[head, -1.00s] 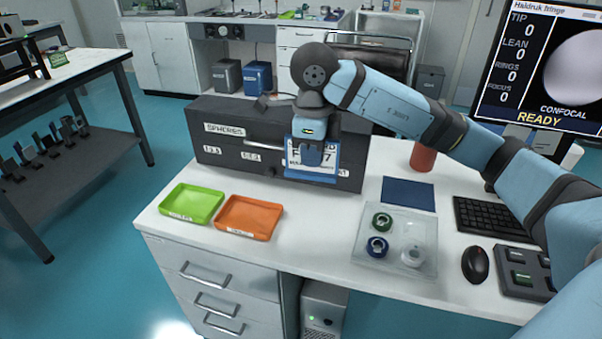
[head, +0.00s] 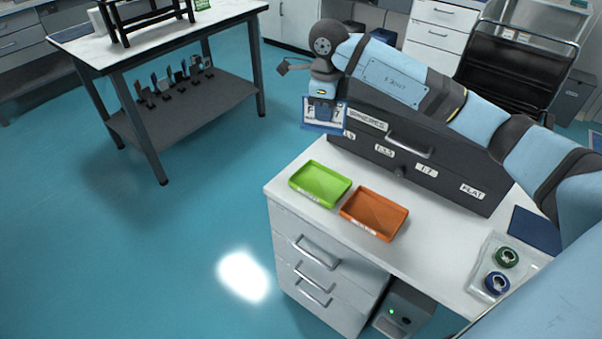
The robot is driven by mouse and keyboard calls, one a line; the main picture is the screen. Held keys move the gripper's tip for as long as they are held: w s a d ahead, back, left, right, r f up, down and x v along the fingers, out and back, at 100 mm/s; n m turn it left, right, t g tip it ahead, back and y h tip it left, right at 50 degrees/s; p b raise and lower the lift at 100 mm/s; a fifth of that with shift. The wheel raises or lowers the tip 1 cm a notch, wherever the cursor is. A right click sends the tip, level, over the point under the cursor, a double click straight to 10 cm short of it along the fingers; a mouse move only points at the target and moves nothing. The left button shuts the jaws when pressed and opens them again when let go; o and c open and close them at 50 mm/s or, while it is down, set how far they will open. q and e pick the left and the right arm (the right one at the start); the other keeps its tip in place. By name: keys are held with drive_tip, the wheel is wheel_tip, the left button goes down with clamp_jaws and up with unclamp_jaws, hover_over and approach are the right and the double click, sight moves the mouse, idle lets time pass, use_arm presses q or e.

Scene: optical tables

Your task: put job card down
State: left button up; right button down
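The job card (head: 312,115) is a white sheet with dark print in a blue holder. My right gripper (head: 323,103) is shut on its upper part and holds it upright in the air. The card hangs at the left end of the black drawer box (head: 420,150), with blue floor behind it in the picture. The gripper hides part of the card's print. My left gripper is not in view.
A green tray (head: 320,183) and an orange tray (head: 374,213) lie on the white desk (head: 300,208). A clear tray (head: 480,277) with green and blue rings is at right. Another table (head: 200,22) stands at upper left, with open floor (head: 180,230) between.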

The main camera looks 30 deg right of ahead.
use_arm(q)
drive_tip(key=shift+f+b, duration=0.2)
drive_tip(key=shift+b, duration=0.35)
use_arm(e)
drive_tip(key=shift+s+f, duration=0.1)
drive_tip(key=shift+f, duration=9.6)
drive_tip(key=shift+f, duration=0.1)
drive_tip(key=c, duration=1.3)
unclamp_jaws()
drive_tip(key=shift+d, duration=0.1)
drive_tip(key=shift+c, duration=0.2)
